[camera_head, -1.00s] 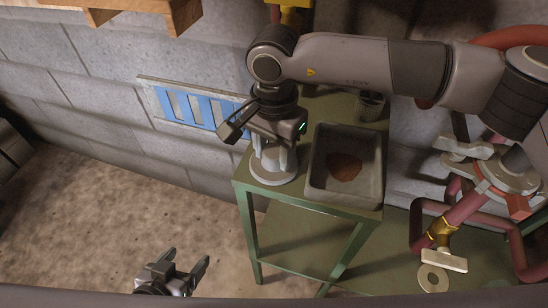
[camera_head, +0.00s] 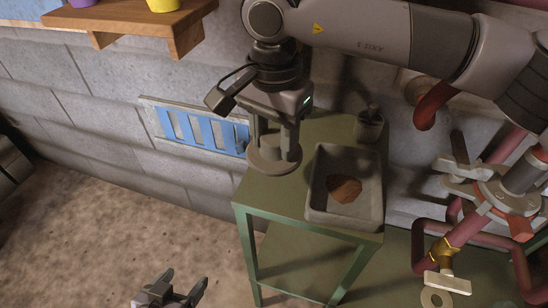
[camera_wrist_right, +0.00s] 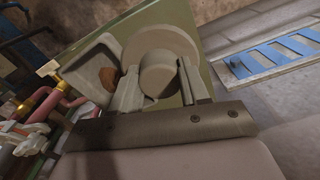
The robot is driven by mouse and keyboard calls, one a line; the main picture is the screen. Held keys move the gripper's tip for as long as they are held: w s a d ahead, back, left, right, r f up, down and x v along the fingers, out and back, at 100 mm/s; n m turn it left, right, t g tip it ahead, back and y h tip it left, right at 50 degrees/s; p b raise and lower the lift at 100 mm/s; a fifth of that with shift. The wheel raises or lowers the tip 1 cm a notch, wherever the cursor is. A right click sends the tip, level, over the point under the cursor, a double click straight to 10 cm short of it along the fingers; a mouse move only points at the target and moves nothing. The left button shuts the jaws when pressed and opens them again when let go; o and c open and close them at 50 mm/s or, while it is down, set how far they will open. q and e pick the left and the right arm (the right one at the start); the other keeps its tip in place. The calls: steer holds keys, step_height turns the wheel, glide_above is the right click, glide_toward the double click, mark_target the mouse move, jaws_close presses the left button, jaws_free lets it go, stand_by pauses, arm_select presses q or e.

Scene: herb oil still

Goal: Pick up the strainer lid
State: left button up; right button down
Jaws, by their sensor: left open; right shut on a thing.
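The strainer lid (camera_head: 262,163) is a round grey disc with a thick knob on top. My right gripper (camera_head: 273,140) is shut on its knob and holds the lid roughly level, a little above the left back part of the green table (camera_head: 284,210). In the right wrist view the lid's disc (camera_wrist_right: 160,38) and knob (camera_wrist_right: 159,76) sit between the two fingers of the right gripper (camera_wrist_right: 160,88). My left gripper (camera_head: 187,277) is open and empty, low at the bottom of the head view, over the floor.
A grey tray (camera_head: 316,205) with a brown lump (camera_head: 344,189) stands on the table, right of the lid. A small grey pot (camera_head: 369,127) stands behind it. Red pipes (camera_head: 425,232) with valves are at the right. A wooden shelf (camera_head: 140,32) juts out above left.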

step_height(320, 180, up, 19)
steer(key=p, duration=0.2)
step_height(320, 180, up, 5)
steer(key=p, duration=0.5)
glide_above(274, 136)
steer(key=shift+f, duration=0.15)
